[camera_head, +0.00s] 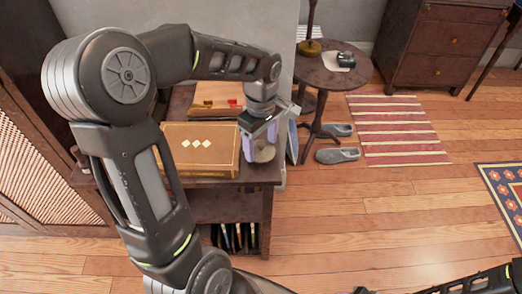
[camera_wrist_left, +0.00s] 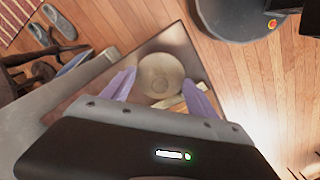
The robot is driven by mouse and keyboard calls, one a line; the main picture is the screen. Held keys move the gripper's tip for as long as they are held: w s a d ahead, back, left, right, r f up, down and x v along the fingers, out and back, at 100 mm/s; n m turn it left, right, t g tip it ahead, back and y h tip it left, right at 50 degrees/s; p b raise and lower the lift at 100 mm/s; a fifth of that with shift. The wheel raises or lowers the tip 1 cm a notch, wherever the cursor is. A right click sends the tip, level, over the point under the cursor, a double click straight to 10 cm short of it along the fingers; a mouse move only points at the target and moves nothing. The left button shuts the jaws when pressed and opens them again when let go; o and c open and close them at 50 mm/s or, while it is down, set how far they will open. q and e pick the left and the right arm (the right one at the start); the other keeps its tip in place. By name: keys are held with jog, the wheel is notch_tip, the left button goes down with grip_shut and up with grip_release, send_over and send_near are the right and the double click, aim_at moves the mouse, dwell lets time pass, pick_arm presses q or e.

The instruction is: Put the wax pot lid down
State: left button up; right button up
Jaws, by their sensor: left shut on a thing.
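The wax pot lid is a pale, round disc (camera_wrist_left: 158,66) in the left wrist view, lying between the two purple fingers of my left gripper (camera_wrist_left: 159,80). In the head view, the lid (camera_head: 265,154) shows beside the purple fingers of my left gripper (camera_head: 259,147), low over the front right corner of the dark wooden table (camera_head: 228,207). The gripper is shut on the lid. I cannot tell whether the lid touches the tabletop. The wax pot itself is not clearly seen. Only part of my right arm shows at the bottom right.
A brown box with pale diamonds (camera_head: 200,150) lies just left of the gripper. A wooden case (camera_head: 215,97) is behind it. A round side table (camera_head: 330,75) stands to the right. Grey shoes (camera_head: 338,155) and a striped rug (camera_head: 397,130) lie on the floor.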

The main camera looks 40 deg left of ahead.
aim_at(261, 149)
pick_arm(q)
jog(key=shift+f, duration=1.7)
jog(key=shift+f, duration=0.1)
jog(key=o, duration=1.4)
jog(key=shift+c, duration=0.2)
notch_tip(261, 149, up, 12)
jog(key=shift+r+p, duration=0.15)
jog(key=shift+p, duration=0.2)
